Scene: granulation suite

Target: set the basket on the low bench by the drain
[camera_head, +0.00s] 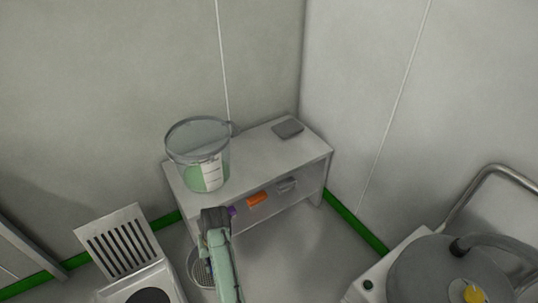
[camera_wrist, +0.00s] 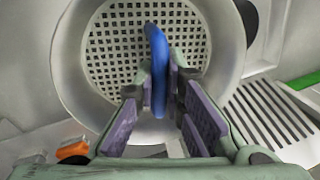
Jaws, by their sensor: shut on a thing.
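The basket (camera_wrist: 108,48) is a pale round strainer with a perforated bottom, a wide rim and a blue handle (camera_wrist: 156,50). My gripper (camera_wrist: 165,88) is shut on the blue handle, with the basket beyond the fingertips. In the head view my arm hides the jaws. A round perforated piece (camera_head: 199,270) shows beside my arm there, partly covered; I cannot tell whether it is the basket or the floor drain. The low bench (camera_head: 265,153) stands against the wall, beyond my arm.
A clear labelled bucket (camera_head: 203,150) stands on the bench's left part and a flat grey item (camera_head: 287,128) at its back right. The bench top between them is bare. An orange item (camera_head: 257,199) shows lower at the bench. A slotted panel (camera_head: 118,243) stands left, a grey rounded machine (camera_head: 450,270) right.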

